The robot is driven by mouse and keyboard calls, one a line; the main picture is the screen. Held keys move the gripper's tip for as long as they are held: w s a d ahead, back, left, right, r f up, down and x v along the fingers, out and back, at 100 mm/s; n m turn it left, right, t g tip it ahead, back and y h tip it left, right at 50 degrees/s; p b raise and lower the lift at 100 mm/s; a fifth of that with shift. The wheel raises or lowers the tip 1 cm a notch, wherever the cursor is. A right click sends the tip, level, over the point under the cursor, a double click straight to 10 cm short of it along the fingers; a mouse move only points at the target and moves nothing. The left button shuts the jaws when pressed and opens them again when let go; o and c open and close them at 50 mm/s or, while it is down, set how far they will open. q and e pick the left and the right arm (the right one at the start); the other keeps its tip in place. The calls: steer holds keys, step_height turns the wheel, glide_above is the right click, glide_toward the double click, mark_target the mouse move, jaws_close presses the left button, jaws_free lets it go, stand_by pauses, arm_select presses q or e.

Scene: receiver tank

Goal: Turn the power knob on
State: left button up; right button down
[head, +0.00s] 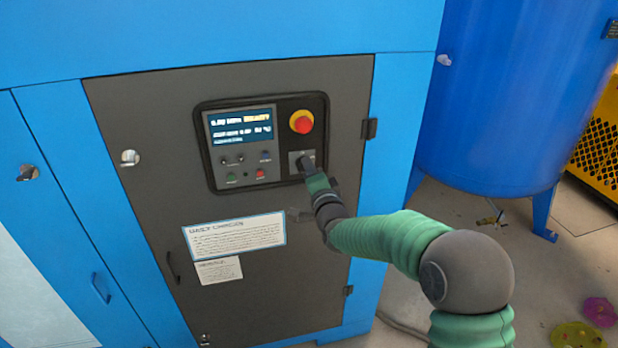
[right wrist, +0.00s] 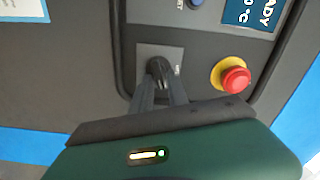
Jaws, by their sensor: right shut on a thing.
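The power knob (right wrist: 158,70) is a small black knob on a grey square plate on the control panel. In the head view, the knob's plate (head: 296,158) sits below the red emergency button, and my gripper partly covers the knob. My right gripper (right wrist: 162,82) is at the panel with its two dark fingers shut on the knob, one on each side. In the head view, the right gripper (head: 306,166) reaches the panel from the lower right. The exact turn of the knob is hard to read. My left gripper is not in view.
A red emergency button on a yellow ring (head: 301,122) is just above the knob. The lit display (head: 241,125) with small buttons is to the left. The dark cabinet door (head: 150,120) surrounds the panel. A blue tank (head: 505,90) stands at right.

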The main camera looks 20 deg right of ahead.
steer(key=shift+d+f+m+b, duration=0.1)
steer(key=shift+f+m+b, duration=0.15)
steer(key=shift+m+b, duration=0.45)
steer(key=shift+f+m+b, duration=0.2)
steer(key=shift+m+b, duration=0.2)
steer(key=shift+m, duration=0.6)
steer(key=c, duration=1.5)
jaws_free()
steer(key=shift+r, duration=0.1)
steer(key=s+b, duration=0.1)
steer(key=s, duration=1.5)
steer(key=shift+s+a, duration=0.25)
steer(key=shift+s, duration=0.15)
